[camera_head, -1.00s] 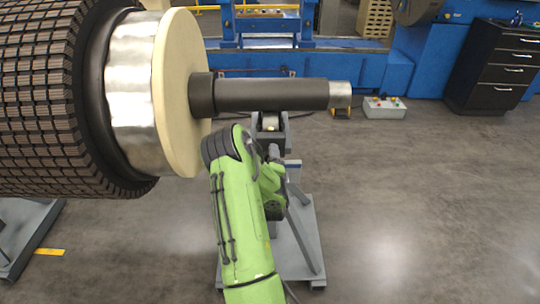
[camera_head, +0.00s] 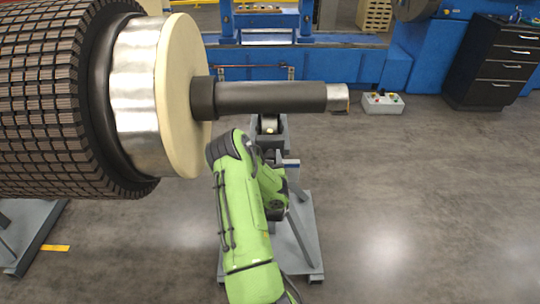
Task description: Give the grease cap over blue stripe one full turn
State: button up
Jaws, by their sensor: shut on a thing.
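My green arm (camera_head: 245,215) reaches up from the bottom middle, below the rotor shaft (camera_head: 270,97). Its black joint (camera_head: 228,146) is just under the shaft, near the cream disc (camera_head: 182,100). My gripper cannot be seen; the arm hides whatever is at its end. I cannot see a grease cap or a blue stripe on one. The shaft rests over a grey stand (camera_head: 305,235), whose bearing head (camera_head: 268,127) is partly behind my arm.
The large rotor body (camera_head: 45,100) with its metal band (camera_head: 133,85) fills the upper left. A blue machine (camera_head: 330,65) stands behind. A control box (camera_head: 383,104) and a dark drawer cabinet (camera_head: 490,65) are at the right. The floor (camera_head: 430,200) at right is clear.

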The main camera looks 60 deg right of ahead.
jog(key=shift+m+p, duration=0.3)
jog(key=shift+m, duration=0.3)
jog(key=o, duration=1)
jog(key=shift+r, duration=0.1)
